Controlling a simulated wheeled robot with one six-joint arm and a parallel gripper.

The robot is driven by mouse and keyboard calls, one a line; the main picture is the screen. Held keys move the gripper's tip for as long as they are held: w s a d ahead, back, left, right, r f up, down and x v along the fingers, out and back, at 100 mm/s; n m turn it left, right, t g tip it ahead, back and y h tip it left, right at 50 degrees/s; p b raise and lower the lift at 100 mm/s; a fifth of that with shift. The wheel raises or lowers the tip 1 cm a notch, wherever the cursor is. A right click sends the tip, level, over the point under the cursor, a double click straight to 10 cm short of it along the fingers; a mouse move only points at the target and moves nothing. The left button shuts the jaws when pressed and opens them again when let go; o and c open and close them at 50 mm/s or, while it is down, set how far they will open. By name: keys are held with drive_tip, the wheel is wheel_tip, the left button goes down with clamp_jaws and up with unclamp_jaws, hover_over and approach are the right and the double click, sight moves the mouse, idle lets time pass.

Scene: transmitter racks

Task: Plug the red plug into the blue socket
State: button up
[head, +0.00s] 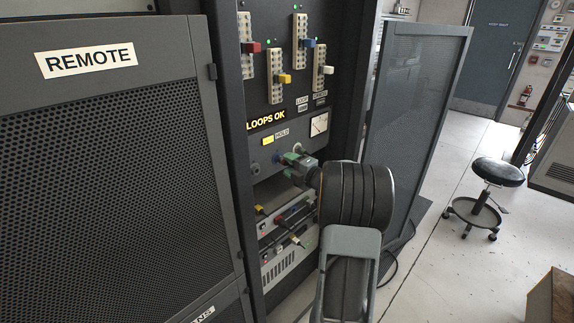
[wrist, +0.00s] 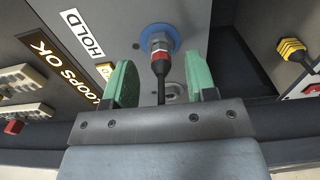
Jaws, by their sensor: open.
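The blue socket (wrist: 174,32) is a blue ring on the grey panel, upper middle in the wrist view. The red plug (wrist: 160,57), with a red band, metal collar and black tail, stands straight out from the ring's centre. Its metal end is in the socket; I cannot see how deep. My gripper (wrist: 160,82) is open, its green pads apart on either side of the plug's black tail and not touching it. In the head view my gripper (head: 299,161) is at the panel and hides most of the plug and socket.
A grey round fitting (wrist: 174,90) lies below the socket. A yellow plug (wrist: 292,49) sits to the right in the wrist view. Handles in slotted strips (head: 301,40) are above. The REMOTE cabinet door (head: 110,150) stands left, a mesh door (head: 420,110) right. A stool (head: 497,172) stands on open floor.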

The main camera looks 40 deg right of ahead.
drive_tip(key=s+d+b, duration=0.1)
drive_tip(key=s+d, duration=0.1)
drive_tip(key=s, duration=1)
idle(0.3)
drive_tip(key=s+d+f+m+g+h, duration=0.3)
drive_tip(key=d+f+m+g+h, duration=0.3)
drive_tip(key=d+m+h, duration=0.55)
drive_tip(key=s+a+r+m+g+y+p, duration=0.2)
drive_tip(key=s+a, duration=0.1)
drive_tip(key=a, duration=1)
drive_tip(key=s+a+r+m+g+y+p, duration=0.2)
drive_tip(key=s+a+m+g+y, duration=0.1)
drive_tip(key=a, duration=1.1)
drive_tip(key=s+a+r+m+g+y+p, duration=0.1)
drive_tip(key=s+a+m+g+y, duration=0.2)
drive_tip(key=a, duration=1.1)
drive_tip(key=shift+s+r+p, duration=0.15)
drive_tip(key=shift+r+p, duration=0.25)
